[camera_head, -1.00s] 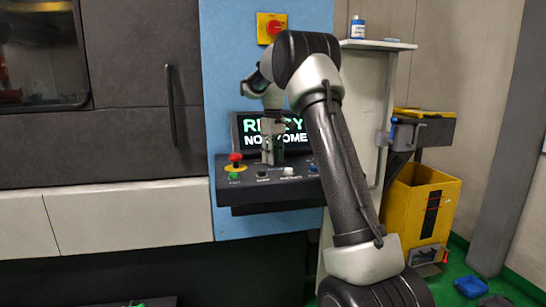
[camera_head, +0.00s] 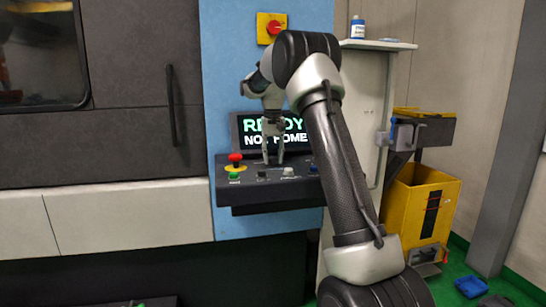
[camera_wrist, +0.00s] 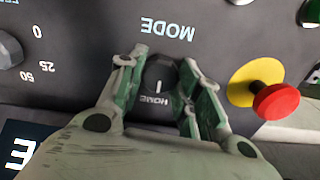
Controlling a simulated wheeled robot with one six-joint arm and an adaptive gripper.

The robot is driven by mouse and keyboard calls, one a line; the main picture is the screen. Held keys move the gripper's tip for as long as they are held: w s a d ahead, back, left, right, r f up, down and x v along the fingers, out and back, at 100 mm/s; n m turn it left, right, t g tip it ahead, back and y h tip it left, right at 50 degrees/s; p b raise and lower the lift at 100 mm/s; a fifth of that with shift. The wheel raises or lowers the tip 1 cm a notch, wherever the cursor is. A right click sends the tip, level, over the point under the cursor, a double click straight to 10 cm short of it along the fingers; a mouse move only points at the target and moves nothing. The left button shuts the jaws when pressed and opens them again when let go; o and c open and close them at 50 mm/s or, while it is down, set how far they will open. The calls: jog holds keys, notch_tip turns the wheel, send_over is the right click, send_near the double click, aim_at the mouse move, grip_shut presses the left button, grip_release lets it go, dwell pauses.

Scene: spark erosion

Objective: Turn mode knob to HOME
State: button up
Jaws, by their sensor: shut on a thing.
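The mode knob (camera_wrist: 160,72) is a dark round knob on the control panel, under the upside-down word MODE in the wrist view. Its white pointer line points down toward the HOME label (camera_wrist: 153,100). My gripper (camera_wrist: 160,80) has its green-padded fingers on either side of the knob, shut on it. In the head view my gripper (camera_head: 272,158) points down onto the panel (camera_head: 270,193), and the knob is hidden there. The screen (camera_head: 290,131) shows READY and NOT HOME, partly covered by the gripper.
A red emergency stop (camera_wrist: 275,101) on a yellow ring sits close beside the right finger in the wrist view. Another dial (camera_wrist: 8,50) with numbers is on the left. Green, black and white buttons line the panel's front. A yellow bin (camera_head: 410,215) stands at right.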

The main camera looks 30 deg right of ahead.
aim_at(273, 158)
jog(key=shift+m, duration=0.3)
jog(key=o, duration=1.1)
jog(key=shift+c, duration=0.2)
jog(key=shift+r, duration=0.1)
notch_tip(273, 158, up, 12)
